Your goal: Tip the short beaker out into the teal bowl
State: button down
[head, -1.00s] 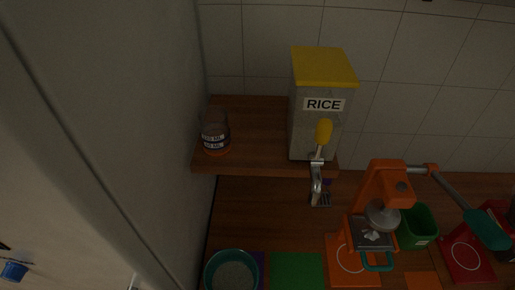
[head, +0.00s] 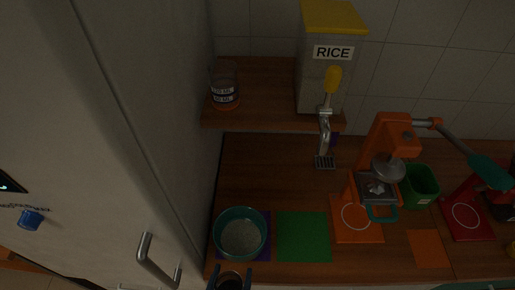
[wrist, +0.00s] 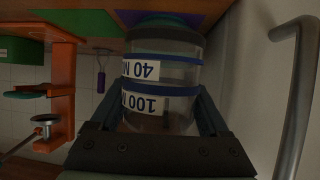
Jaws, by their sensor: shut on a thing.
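The teal bowl (head: 241,212) sits on a purple mat on the counter, with a pale, grainy-looking inside. My gripper (head: 231,271) is at the bottom edge of the head view, just in front of the bowl. The beaker's contents are unclear.
Another labelled beaker (head: 224,88) stands on the shelf (head: 262,122) beside the rice dispenser (head: 325,75). A green mat (head: 303,237) lies right of the bowl, then an orange press (head: 388,150). A tall cabinet with a handle (head: 150,262) stands close on the left.

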jog(key=w+d+r+n+y+b, duration=0.1)
jog(key=w+d+r, duration=0.1)
jog(key=d, duration=0.4)
jog(key=shift+w+y, duration=0.3)
jog(key=shift+w, duration=0.1)
